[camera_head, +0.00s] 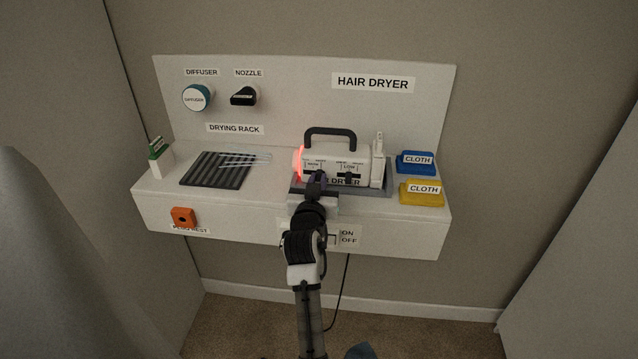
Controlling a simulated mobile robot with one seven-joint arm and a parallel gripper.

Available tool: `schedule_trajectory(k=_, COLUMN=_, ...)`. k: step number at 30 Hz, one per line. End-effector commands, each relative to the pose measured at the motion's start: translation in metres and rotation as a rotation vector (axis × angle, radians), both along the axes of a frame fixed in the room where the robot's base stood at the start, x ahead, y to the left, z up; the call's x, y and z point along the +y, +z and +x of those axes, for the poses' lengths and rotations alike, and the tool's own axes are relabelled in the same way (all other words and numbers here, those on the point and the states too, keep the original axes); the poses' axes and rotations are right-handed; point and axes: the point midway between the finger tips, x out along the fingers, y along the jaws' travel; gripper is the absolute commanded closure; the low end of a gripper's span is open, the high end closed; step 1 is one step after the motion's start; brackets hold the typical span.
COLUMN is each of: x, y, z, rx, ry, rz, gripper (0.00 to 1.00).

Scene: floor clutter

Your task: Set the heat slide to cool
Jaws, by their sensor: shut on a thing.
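The white hair dryer (337,157) lies on a grey mat (373,190) on the shelf, with a black handle (330,132) on top and a red glow at its left end. Two small labelled slide settings show on its front; their lettering is too small to read surely. My gripper (315,180) reaches up from below to the left one, which I take for the heat slide. It is shut there, on the slide's knob as far as I can tell, and its fingers hide the knob and its exact position. A dark knob of the other slide (348,177) shows to the right.
An ON/OFF switch (333,238) is on the shelf front, partly behind my arm.

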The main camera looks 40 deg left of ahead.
Motion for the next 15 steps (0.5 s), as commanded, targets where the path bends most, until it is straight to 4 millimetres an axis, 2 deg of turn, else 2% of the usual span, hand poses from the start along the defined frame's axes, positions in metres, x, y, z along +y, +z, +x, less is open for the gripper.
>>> schedule_trajectory(k=3, x=0.018, y=-0.005, z=-0.011, rx=-0.001, ry=0.007, rz=0.002, gripper=1.00)
schedule_trajectory(k=7, x=0.031, y=-0.003, z=-0.019, rx=-0.002, ry=0.005, rz=0.001, gripper=1.00)
schedule_trajectory(k=15, x=0.035, y=0.000, z=-0.022, rx=0.000, ry=0.004, rz=0.000, gripper=1.00)
